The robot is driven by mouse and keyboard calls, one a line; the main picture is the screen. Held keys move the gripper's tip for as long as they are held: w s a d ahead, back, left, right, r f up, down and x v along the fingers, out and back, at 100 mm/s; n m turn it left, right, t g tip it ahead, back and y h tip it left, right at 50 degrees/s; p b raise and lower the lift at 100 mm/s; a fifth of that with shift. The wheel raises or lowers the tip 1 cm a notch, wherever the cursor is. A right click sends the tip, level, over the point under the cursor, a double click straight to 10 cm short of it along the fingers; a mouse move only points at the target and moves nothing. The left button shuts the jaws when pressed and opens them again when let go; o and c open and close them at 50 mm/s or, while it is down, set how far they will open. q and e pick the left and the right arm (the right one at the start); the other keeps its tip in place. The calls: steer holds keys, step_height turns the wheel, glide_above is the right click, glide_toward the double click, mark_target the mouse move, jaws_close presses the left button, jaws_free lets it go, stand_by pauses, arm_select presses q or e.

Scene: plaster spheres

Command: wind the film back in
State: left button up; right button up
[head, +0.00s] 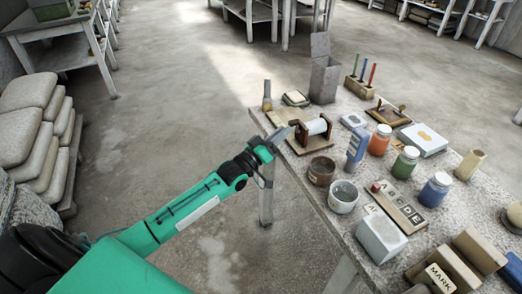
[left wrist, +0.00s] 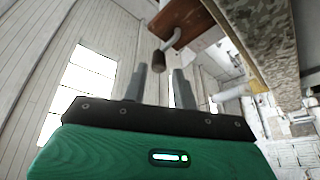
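A white roll (head: 318,126) sits between brown uprights on a small wooden stand (head: 312,144) at the table's near left edge. My left gripper (head: 284,134) is beside the stand, on its left, just off the table edge. In the left wrist view the left gripper (left wrist: 158,75) shows two grey fingers apart with nothing between them. A crank with a dark handle grip (left wrist: 164,54) hangs by the wooden board (left wrist: 188,20), just beyond the fingertips and apart from them. In the head view the crank cannot be made out clearly. My right gripper is not in view.
The table (head: 310,203) is crowded. A brown pot (head: 321,170), a white bucket (head: 343,196) and a blue bottle (head: 357,146) stand near the stand. A tall grey box (head: 323,75) is behind it.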

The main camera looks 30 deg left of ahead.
arm_select(q)
steer(key=v, duration=1.2)
steer(key=shift+b, duration=0.35)
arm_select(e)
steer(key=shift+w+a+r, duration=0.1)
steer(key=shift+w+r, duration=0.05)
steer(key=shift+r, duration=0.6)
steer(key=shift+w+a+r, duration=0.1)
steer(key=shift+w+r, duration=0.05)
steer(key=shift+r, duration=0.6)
arm_select(q)
steer(key=shift+f, duration=0.1)
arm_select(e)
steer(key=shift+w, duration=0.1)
